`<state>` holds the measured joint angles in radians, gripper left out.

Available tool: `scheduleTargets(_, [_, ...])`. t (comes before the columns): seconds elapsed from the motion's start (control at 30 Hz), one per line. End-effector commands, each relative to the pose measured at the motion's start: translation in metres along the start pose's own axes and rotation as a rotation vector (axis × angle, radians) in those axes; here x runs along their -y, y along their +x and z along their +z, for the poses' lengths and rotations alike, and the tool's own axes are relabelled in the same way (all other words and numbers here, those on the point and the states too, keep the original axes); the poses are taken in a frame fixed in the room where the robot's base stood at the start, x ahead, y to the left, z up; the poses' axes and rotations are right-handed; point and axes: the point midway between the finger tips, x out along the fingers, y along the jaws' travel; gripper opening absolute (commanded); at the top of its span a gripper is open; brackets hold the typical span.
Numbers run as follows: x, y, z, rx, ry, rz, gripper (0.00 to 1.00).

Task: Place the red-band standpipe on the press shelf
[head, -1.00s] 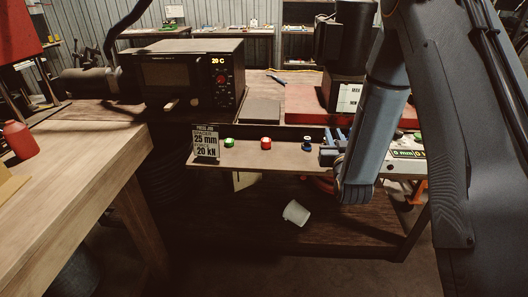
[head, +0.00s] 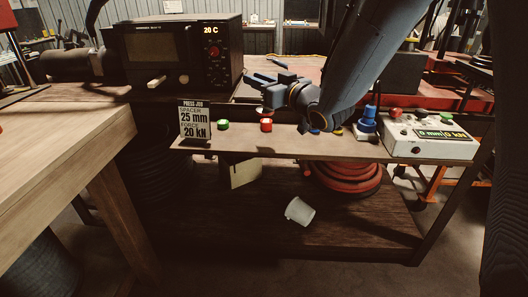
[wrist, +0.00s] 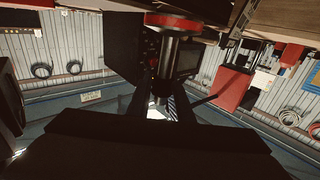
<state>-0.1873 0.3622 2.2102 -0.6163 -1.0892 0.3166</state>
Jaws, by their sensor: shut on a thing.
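The red-band standpipe (wrist: 175,52) is a dark, shiny tube with a wide red flange, seen between my fingers in the wrist view. My gripper (wrist: 168,97) is shut on it. The upper tube is mostly hidden by my gripper there. I cannot tell whether the red end touches the shelf (head: 330,149).
A green-topped piece (head: 222,125) is close on the left, beside the job sign (head: 194,121). A blue piece (head: 367,121) and a white control box (head: 430,137) stand on the right. A dark oven-like unit (head: 175,60) is behind left. A white cup (head: 299,211) lies below.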

Motion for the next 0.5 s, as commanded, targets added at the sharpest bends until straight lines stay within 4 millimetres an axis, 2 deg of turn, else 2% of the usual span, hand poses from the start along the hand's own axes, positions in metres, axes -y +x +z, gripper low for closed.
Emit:
scheduleTargets(0.1, [0.005,0.002,0.007,0.001,0.001,-0.017,0.0])
scheduleTargets(0.3, [0.006,0.002,0.042,0.003,0.003,-0.017,0.0])
scheduleTargets(0.5, [0.006,0.002,0.058,-0.001,0.0,-0.016,0.0])
